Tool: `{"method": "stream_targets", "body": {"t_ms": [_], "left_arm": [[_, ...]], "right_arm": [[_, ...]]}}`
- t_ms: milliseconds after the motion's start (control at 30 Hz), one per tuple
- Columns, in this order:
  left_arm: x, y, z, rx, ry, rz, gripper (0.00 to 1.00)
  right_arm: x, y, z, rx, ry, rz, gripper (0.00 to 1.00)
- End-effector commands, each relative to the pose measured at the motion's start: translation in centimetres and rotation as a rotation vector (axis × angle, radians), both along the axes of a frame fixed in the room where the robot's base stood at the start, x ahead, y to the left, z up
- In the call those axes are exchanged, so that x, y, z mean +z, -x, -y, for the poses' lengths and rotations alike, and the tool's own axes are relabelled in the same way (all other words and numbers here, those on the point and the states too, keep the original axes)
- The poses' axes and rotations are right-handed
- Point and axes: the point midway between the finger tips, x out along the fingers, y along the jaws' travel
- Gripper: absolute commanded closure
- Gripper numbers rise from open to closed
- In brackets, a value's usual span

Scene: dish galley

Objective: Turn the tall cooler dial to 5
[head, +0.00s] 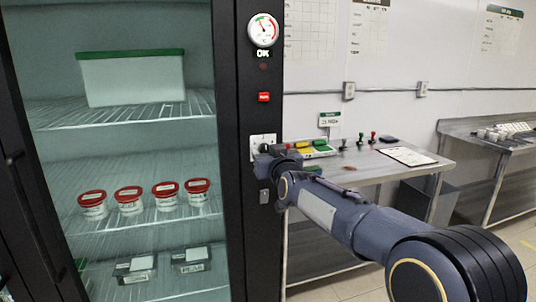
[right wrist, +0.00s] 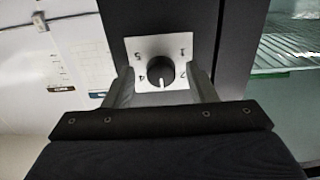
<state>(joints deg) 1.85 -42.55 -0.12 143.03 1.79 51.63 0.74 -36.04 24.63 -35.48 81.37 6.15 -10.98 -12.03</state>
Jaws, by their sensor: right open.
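The tall cooler (head: 243,220) stands at the left in the head view. Its dial is a round black knob (right wrist: 160,70) on a white square plate (right wrist: 146,46) in the right wrist view. The knob's white pointer points down in that picture, between the 4 at lower left and a mark at lower right; the 5 is at upper left. My right gripper (right wrist: 162,88) is open, with one finger on each side of the knob and gaps visible. In the head view my right gripper (head: 268,158) partly hides the dial plate (head: 256,142). My left gripper is not visible.
A gauge (head: 263,29) and a red switch (head: 264,97) sit above the dial on the cooler frame. The glass door has a black handle (head: 32,215). A metal table (head: 345,172) with stamps and a clipboard (head: 407,156) stands right of the cooler.

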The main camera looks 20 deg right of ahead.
Motion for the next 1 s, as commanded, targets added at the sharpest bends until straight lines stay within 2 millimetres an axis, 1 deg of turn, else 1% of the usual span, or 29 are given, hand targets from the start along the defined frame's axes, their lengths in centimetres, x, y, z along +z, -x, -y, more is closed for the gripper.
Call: {"method": "stream_targets", "body": {"t_ms": [167,200,500,533,767,1000], "left_arm": [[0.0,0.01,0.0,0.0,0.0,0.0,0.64],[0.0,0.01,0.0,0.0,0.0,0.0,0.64],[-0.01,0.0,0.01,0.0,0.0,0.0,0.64],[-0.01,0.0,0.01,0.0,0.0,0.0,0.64],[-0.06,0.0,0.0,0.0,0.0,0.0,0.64],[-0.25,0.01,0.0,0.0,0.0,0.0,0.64]], "right_arm": [[-0.02,0.0,-0.03,0.001,0.0,-0.001,0.49],[-0.02,0.0,-0.03,0.001,0.0,-0.001,0.51],[-0.02,0.03,-0.02,0.001,0.0,-0.001,0.91],[-0.02,0.03,-0.03,0.001,0.0,-0.001,0.93],[-0.04,0.03,-0.01,0.001,-0.021,-0.002,0.93],[-0.05,0.03,-0.05,0.002,-0.133,-0.004,0.93]]}}
